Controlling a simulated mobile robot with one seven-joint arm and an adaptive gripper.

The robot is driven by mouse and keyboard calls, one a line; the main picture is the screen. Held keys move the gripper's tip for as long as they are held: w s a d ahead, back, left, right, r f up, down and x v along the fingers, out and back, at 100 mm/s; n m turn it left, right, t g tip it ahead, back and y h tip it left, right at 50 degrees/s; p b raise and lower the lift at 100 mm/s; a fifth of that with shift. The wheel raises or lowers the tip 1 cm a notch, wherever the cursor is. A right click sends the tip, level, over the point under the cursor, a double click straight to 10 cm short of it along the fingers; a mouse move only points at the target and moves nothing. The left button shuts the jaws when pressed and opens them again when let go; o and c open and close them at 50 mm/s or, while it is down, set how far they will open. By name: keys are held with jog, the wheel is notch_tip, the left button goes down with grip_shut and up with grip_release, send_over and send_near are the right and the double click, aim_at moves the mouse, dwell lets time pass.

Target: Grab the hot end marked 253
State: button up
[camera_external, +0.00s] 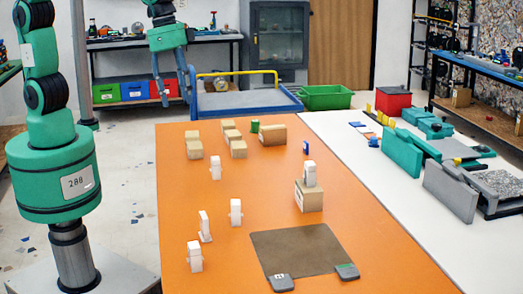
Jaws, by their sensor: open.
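Several small white upright pieces that may be the hot ends stand on the orange table (355,235). One white piece (215,167) is toward the middle left, two more (236,212) (204,228) stand nearer, and one (194,257) is at the near left. Another white piece (309,174) is on or against a cardboard box (308,197). I cannot read any marking, so I cannot tell which is 253. My gripper (174,98) hangs high at the upper left, fingers pointing down, open and empty, apart from all the pieces.
Several cardboard boxes (194,149) and a green cylinder (254,126) are at the table's back. A brown mat (296,249) with two grey pieces lies at the near side. A white table (345,146) with teal and grey parts adjoins right. A blue cart (246,101) stands behind.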

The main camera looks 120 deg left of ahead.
jog(key=w+a+f+n+g, duration=0.15)
jog(key=w+a+f, duration=0.25)
jog(key=w+f, duration=0.5)
jog(key=n+p, duration=0.1)
send_over(235, 202)
notch_tip(235, 202, down, 11)
jog(key=shift+a+g, duration=0.2)
jog(key=shift+g, duration=0.15)
notch_tip(235, 202, down, 8)
jog(key=shift+f+b, duration=0.2)
jog(key=shift+b, duration=0.35)
jog(key=shift+f, duration=0.15)
jog(key=shift+d+f+b, duration=0.1)
jog(key=shift+f+b, duration=0.6)
jog(key=shift+f, duration=1.75)
